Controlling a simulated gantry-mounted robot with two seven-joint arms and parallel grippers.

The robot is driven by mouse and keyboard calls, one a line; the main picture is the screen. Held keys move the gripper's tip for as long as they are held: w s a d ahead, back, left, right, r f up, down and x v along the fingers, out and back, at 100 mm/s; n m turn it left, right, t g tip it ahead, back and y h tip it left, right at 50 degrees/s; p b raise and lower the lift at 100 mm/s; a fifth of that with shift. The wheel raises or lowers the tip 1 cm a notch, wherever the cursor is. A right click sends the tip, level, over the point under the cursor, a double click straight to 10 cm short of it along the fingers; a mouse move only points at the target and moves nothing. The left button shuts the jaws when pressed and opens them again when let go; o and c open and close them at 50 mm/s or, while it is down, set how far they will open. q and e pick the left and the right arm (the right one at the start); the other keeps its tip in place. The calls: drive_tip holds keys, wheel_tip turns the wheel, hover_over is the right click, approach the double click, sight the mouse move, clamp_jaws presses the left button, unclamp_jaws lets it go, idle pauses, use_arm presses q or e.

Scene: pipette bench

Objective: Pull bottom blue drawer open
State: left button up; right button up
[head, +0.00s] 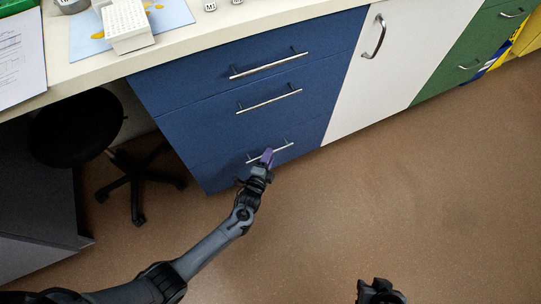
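The blue cabinet (207,92) has three stacked drawers, each with a silver bar handle. The bottom blue drawer (306,134) looks flush with the cabinet front. My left gripper (267,157) is at the bottom drawer's handle (283,148), with its purplish fingertips over the handle's middle. The fingers are too small and overlapped to show whether they are closed on the bar. My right gripper (380,292) is at the lower edge of the view, away from the cabinet, and its finger state is not clear.
A white cabinet door (385,75) and green drawers (470,45) stand to the right. A black wheeled stool (78,128) is under the counter at left. The counter (200,35) holds a white tip rack (127,22). The brown floor (400,190) in front is clear.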

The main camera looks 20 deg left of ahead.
use_arm(q)
drive_tip(key=shift+w+f+b, duration=0.2)
drive_tip(key=shift+w+b, duration=0.4)
drive_tip(key=shift+w, duration=0.75)
clamp_jaws()
